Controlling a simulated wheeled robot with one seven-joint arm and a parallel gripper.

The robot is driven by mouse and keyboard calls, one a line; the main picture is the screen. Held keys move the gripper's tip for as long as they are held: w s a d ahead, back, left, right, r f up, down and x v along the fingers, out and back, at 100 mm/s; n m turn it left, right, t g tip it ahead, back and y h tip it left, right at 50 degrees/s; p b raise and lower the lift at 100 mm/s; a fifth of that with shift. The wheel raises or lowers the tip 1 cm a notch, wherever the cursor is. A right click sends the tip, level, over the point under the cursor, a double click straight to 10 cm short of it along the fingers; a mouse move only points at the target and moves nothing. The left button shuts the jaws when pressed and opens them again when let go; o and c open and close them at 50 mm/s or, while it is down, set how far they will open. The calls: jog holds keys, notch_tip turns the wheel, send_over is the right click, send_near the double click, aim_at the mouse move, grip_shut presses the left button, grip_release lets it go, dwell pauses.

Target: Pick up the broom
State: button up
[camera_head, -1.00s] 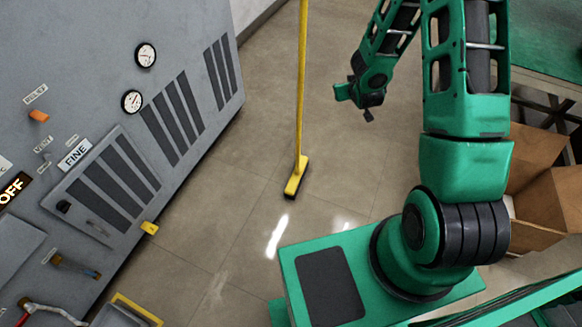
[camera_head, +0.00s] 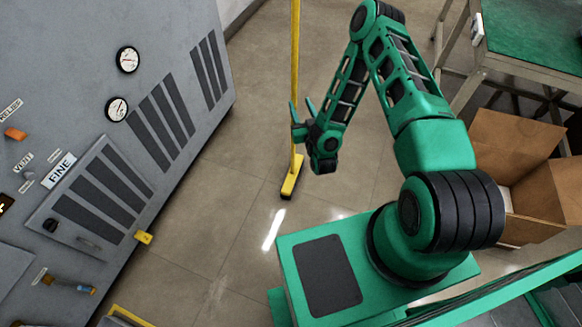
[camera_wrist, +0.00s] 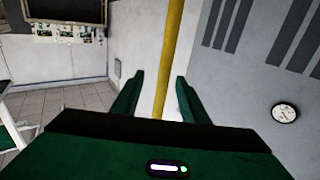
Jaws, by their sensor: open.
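The broom (camera_head: 294,70) stands upright on the tiled floor, with a long yellow handle and a yellow head with dark bristles at the bottom. Its handle also shows in the wrist view (camera_wrist: 171,60), running down between the two fingers. My gripper (camera_head: 302,105) is open at the handle, above the broom head. In the wrist view my gripper (camera_wrist: 158,92) has its green fingers apart, one on each side of the handle. I cannot tell whether either finger touches it. The top of the handle is out of view.
A large grey machine (camera_head: 90,110) with gauges and vents stands at the left. An open cardboard box (camera_head: 520,165) and a green-topped table (camera_head: 535,40) are at the right. The floor around the broom head is clear.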

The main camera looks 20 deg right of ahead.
aim_at(294, 98)
jog(key=w, duration=0.3)
jog(key=w+a, duration=0.1)
jog(key=w, duration=0.1)
jog(key=shift+w, duration=0.25)
jog(key=w, duration=0.4)
jog(key=shift+w+d+r, duration=0.1)
jog(key=shift+w+d, duration=0.05)
jog(key=shift+w, duration=0.25)
grip_shut()
